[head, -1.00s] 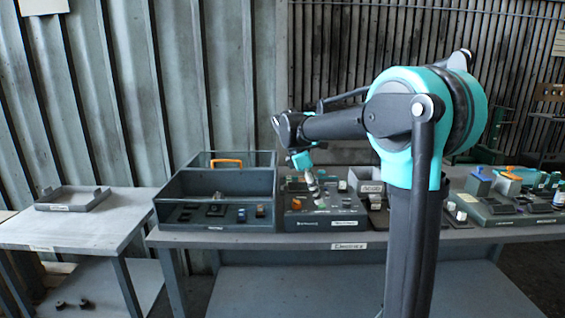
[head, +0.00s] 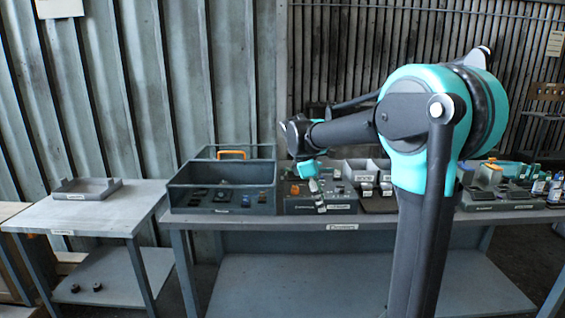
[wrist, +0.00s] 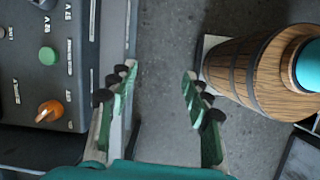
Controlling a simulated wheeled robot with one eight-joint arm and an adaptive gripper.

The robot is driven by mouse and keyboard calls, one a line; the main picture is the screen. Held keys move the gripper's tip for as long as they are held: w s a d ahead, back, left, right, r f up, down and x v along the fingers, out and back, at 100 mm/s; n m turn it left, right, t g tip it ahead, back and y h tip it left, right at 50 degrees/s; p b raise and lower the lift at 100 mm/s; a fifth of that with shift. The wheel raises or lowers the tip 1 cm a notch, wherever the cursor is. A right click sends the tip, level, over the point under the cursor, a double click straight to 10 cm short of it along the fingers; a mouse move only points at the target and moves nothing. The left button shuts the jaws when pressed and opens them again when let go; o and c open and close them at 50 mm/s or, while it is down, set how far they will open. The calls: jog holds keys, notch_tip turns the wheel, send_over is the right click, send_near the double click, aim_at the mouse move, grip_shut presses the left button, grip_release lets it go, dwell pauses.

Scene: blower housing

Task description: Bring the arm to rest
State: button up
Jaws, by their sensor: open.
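My arm reaches forward and left over the bench in the head view, bent at the turquoise joint. My gripper (head: 318,190) hangs at its far end over the grey control box (head: 345,208); its fingers are small there. In the wrist view my gripper (wrist: 160,95) is open, its two fingers wide apart. Only bare grey surface shows between them, and nothing is held. The control box (wrist: 75,100), with a green button and an orange knob, lies left of the fingers. A wooden barrel-like thing (wrist: 245,72) with dark bands and a teal top is to their right.
A grey bin (head: 180,200) with an orange handle stands left of the control box on the bench (head: 280,226). A shallow tray (head: 88,190) sits on the left side table (head: 95,216). Small white bins and more parts crowd the bench's right side.

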jog(key=s+d+f+m+t+y, duration=0.2)
jog(key=s+d+f+m, duration=0.1)
jog(key=s+f+m, duration=0.5)
jog(key=s+d+f+m+t+y, duration=0.2)
jog(key=s+d+f+m, duration=0.2)
jog(key=s+f+m, duration=0.4)
jog(key=s+f, duration=0.3)
jog(key=s, duration=0.3)
jog(key=shift+s+f+m, duration=0.2)
jog(key=shift+f+m, duration=0.1)
jog(key=shift+f, duration=0.1)
jog(key=shift+c, duration=0.6)
